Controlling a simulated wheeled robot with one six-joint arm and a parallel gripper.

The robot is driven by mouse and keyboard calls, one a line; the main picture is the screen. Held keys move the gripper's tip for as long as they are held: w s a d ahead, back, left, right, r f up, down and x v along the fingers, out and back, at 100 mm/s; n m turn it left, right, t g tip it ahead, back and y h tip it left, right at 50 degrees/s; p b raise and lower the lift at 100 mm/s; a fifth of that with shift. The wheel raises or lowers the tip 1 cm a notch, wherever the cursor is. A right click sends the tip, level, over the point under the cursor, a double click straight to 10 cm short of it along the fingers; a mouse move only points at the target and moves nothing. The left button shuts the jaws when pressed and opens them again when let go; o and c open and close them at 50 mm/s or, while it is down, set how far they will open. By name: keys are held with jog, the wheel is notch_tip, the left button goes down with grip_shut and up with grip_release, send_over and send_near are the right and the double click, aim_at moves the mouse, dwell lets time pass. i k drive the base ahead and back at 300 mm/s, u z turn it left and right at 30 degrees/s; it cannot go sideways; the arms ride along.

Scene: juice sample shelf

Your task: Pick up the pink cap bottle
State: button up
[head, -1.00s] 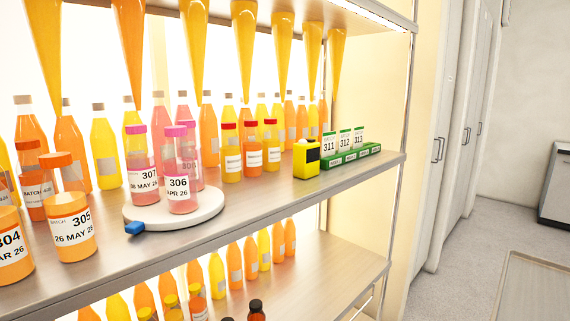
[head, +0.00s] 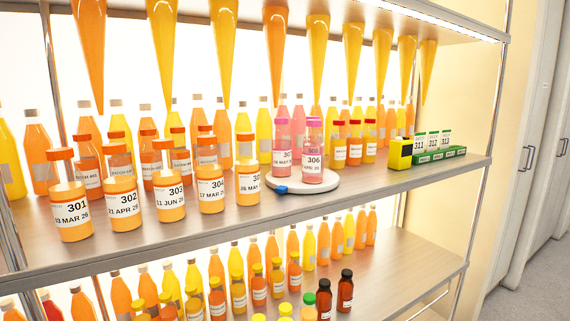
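Clear bottles with pink caps and pink juice stand upright on a round white turntable (head: 328,184) on the upper shelf, right of centre in the head view. The front right pink cap bottle (head: 312,174) is labelled 306. To its left stands a pink cap bottle (head: 282,168) labelled 307. Another pink-capped bottle is mostly hidden behind 306. The turntable has a blue tab (head: 281,190) at its front edge. My gripper is not in view.
Orange-capped bottles labelled 301 (head: 73,226) to 305 line the shelf front at left. A yellow device (head: 400,154) and a green rack (head: 437,156) of samples stand at right. Cone-shaped bags hang overhead. The lower shelf (head: 420,258) holds more bottles.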

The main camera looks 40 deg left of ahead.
aim_at(312, 148)
jog(key=u, duration=0.05)
jog(key=k, duration=0.35)
jog(key=u, duration=1.5)
jog(key=i, duration=0.3)
jog(key=u, duration=0.1)
